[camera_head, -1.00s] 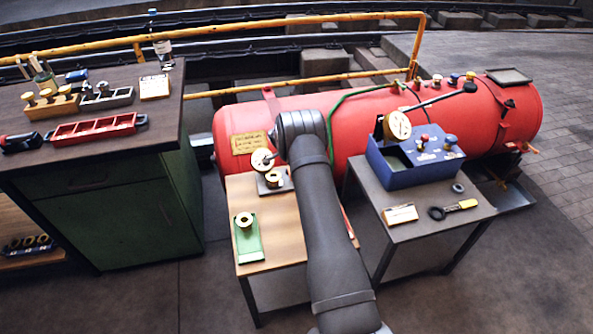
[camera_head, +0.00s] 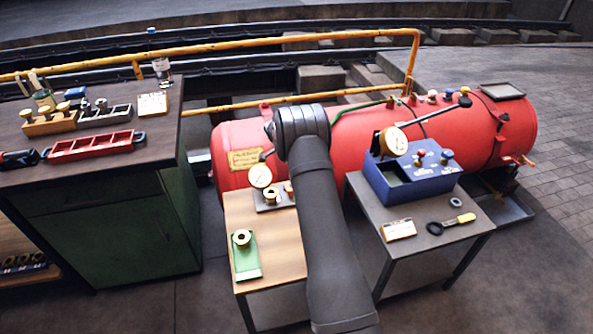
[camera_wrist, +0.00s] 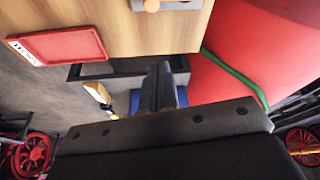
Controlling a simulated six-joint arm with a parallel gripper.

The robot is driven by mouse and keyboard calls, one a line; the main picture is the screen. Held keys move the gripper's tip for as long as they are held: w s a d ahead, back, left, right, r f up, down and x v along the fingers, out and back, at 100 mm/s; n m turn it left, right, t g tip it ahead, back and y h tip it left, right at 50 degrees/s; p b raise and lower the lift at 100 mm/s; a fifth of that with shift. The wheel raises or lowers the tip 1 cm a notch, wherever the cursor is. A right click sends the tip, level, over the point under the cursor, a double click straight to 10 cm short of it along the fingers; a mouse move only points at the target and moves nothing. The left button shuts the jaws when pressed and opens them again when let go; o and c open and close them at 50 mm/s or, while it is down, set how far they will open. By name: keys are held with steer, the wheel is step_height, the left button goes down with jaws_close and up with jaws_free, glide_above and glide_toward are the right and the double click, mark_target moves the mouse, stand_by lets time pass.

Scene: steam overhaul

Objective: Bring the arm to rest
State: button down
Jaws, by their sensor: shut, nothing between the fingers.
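My gripper (camera_wrist: 163,88) shows in the wrist view with its dark fingers together and nothing between them. It is apart from the surfaces around it. In the head view my grey arm reaches up between the two small benches toward the red boiler (camera_head: 455,130) and hides the gripper. The wooden-topped bench (camera_head: 275,243) is to the left of the arm and the grey bench (camera_head: 420,248) to the right. In the wrist view the wooden top (camera_wrist: 125,28) is at the upper edge and the red boiler (camera_wrist: 225,75) at the right.
A blue box (camera_head: 412,180) with a gauge (camera_head: 393,141) stands on the grey bench. A gauge (camera_head: 260,175) and a green tray (camera_head: 246,265) are on the wooden bench. A green hose (camera_wrist: 235,75) runs along the boiler. A yellow rail (camera_head: 225,47) runs behind.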

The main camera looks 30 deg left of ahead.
steer(key=shift+f, duration=0.1)
stand_by(0.3)
steer(key=x, duration=0.8)
steer(key=shift+d, duration=0.15)
steer(key=n, duration=0.1)
steer(key=w+a+n+y, duration=0.1)
steer(key=n, duration=0.1)
steer(key=f+n, duration=0.1)
steer(key=n, duration=0.1)
steer(key=shift+w+a+y, duration=0.2)
steer(key=shift+y, duration=0.2)
steer(key=n, duration=0.2)
steer(key=w+n+y, duration=0.1)
steer(key=n, duration=0.1)
steer(key=w+a+n, duration=0.1)
steer(key=n, duration=0.1)
steer(key=shift+f+y, duration=0.35)
steer(key=shift+y, duration=0.05)
steer(key=shift+w+a, duration=0.3)
steer(key=shift+w, duration=0.35)
steer(key=shift+w+a, duration=0.3)
steer(key=shift+w, duration=0.3)
